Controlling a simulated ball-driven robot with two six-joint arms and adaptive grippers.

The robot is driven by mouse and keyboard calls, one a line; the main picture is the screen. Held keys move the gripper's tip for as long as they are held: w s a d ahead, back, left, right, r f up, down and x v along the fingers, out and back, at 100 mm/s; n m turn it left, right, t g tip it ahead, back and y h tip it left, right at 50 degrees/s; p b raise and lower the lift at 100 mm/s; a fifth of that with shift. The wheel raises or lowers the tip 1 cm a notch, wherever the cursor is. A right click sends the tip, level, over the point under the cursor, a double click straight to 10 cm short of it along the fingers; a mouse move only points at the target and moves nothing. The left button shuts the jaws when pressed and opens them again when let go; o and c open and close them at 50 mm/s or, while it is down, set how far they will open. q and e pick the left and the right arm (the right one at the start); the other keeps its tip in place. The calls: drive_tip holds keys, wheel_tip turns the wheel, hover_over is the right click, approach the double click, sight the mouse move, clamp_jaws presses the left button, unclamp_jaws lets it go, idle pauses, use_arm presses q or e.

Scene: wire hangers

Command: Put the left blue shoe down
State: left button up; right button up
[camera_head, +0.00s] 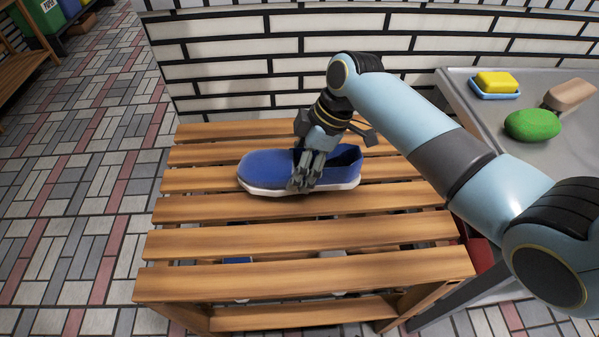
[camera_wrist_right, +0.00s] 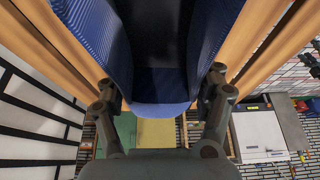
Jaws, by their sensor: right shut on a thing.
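The blue shoe (camera_head: 268,168) has a white sole and lies level over the upper slats of the wooden rack (camera_head: 300,238), toe to the left. I cannot tell if its sole fully touches the slats. My right gripper (camera_head: 309,172) comes down from above and is shut on the shoe near its opening, hiding part of its near side. In the right wrist view the blue shoe (camera_wrist_right: 160,108) sits between the two fingers of my right gripper (camera_wrist_right: 163,86), its dark inside showing. My left gripper is not in view.
A white brick wall (camera_head: 230,65) stands behind the rack. A grey table (camera_head: 480,118) at the right holds a yellow block (camera_head: 497,82) on a blue dish, a green oval thing (camera_head: 532,125) and a tan thing (camera_head: 570,95). The rack's front slats are bare.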

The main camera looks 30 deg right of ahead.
wheel_tip(320, 180, down, 3)
drive_tip(key=shift+r, duration=0.2)
drive_tip(key=o, duration=1.4)
drive_tip(key=p+v, duration=0.2)
drive_tip(key=v, duration=1)
